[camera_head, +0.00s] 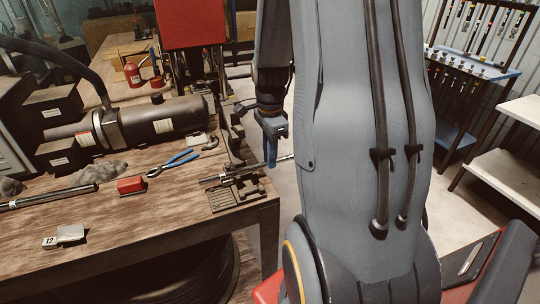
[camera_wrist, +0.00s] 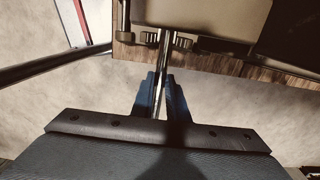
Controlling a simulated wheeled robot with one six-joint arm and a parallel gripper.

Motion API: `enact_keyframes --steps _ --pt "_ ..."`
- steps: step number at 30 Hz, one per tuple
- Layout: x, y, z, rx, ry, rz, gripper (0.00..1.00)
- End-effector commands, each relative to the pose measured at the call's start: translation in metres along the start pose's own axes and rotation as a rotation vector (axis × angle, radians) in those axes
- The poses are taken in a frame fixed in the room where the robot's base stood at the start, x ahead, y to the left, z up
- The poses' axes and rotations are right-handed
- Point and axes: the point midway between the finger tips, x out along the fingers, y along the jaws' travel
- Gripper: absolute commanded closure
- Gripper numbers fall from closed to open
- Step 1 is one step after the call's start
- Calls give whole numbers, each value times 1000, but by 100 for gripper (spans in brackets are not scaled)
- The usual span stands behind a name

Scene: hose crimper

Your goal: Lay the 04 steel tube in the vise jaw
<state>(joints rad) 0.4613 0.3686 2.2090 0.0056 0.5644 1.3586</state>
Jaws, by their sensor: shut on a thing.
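My gripper (camera_head: 271,150) is shut on a thin steel tube (camera_head: 285,157) just off the right edge of the workbench. No 04 mark is readable on the tube. The wrist view shows the tube (camera_wrist: 161,75) between the two blue fingers (camera_wrist: 161,92), running away toward the bench edge. The vise (camera_head: 237,188) stands at the bench's right corner, to the left of my gripper. The tube's far end reaches over the vise; its jaw parts (camera_wrist: 180,42) flank the tube in the wrist view. I cannot tell whether the tube touches the jaw.
The workbench (camera_head: 150,220) also holds blue pliers (camera_head: 174,163), a red block (camera_head: 131,185), a large dark cylinder (camera_head: 165,117), another long tube (camera_head: 50,198) at left and a "12" tag (camera_head: 50,242). A blue rack (camera_head: 470,65) stands at right.

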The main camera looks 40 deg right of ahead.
Motion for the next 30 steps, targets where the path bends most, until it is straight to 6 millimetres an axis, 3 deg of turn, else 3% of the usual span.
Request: enact_keyframes --steps 26,27,30 --pt "6 1 0 0 -1 3 100" --pt "6 1 0 0 -1 3 83" --pt "6 1 0 0 0 3 66"
